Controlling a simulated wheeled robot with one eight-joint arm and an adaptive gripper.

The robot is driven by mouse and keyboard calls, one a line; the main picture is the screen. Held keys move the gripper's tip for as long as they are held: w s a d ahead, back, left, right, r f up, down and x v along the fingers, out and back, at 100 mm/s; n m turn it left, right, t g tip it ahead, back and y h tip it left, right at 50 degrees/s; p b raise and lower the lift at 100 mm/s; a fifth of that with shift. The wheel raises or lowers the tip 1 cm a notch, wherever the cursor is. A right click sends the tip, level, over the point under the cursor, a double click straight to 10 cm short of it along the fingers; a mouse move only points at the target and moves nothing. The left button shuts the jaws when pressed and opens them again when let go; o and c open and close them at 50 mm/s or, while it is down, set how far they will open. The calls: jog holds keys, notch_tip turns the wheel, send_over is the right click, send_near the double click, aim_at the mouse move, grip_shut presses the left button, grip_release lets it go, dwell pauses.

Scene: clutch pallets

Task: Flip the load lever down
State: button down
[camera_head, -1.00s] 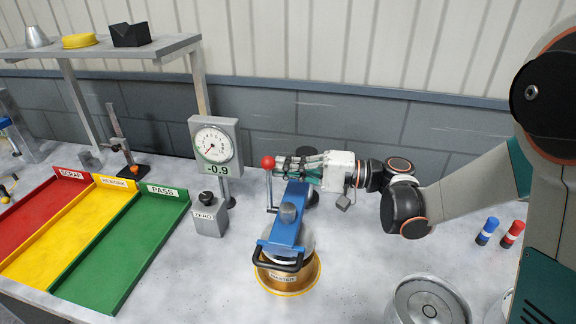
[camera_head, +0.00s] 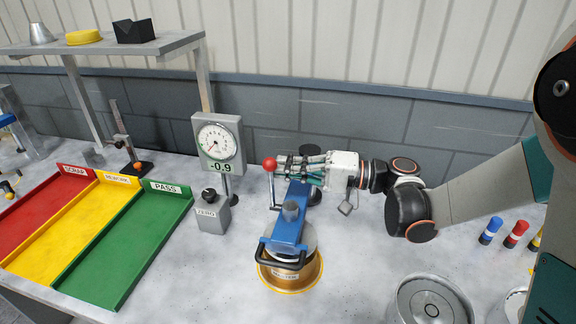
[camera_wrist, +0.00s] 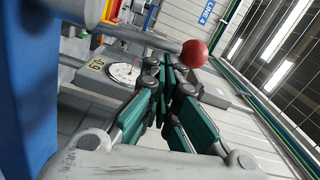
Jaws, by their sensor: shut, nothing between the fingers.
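The load lever is a thin metal rod with a red ball knob (camera_head: 269,164) on top, standing upright at the left of the blue press arm (camera_head: 290,215). The knob also shows in the wrist view (camera_wrist: 195,53), just beyond my fingertips. My gripper (camera_head: 281,166) is shut and empty, pointing left, with its fingertips right beside the knob. Whether they touch the knob I cannot tell. Below the blue arm is a brass-coloured base (camera_head: 290,277) with a black handle in front. The dial gauge (camera_head: 217,142) behind, to the left, reads -0.9.
The ZERO box (camera_head: 212,217) stands below the gauge. Red, yellow and green (camera_head: 125,245) trays fill the left of the table. Blue and red marker-like cylinders (camera_head: 515,234) and a round metal part (camera_head: 432,303) are at the right. The table's middle right is clear.

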jog(key=shift+s+a+n, duration=0.1)
jog(key=shift+s+n, duration=0.5)
jog(key=shift+s, duration=0.1)
jog(key=s+n, duration=0.2)
jog(key=s+f+n+b, duration=0.1)
jog(key=s+n, duration=0.1)
jog(key=s+a+n, duration=0.1)
jog(key=s+n, duration=0.1)
jog(key=shift+f+b, duration=0.2)
jog(key=shift+b, duration=0.15)
jog(key=s+f+n+b, duration=0.1)
jog(key=s+f+n, duration=0.1)
jog(key=n, duration=0.1)
jog(key=shift+s+a+n+t+h+b, duration=0.1)
jog(key=shift+s+n+t+h+b, duration=0.2)
jog(key=shift+h+b, duration=0.1)
jog(key=shift+s+f+b, duration=0.3)
jog(key=shift+s+f, duration=0.1)
jog(key=shift+f, duration=0.1)
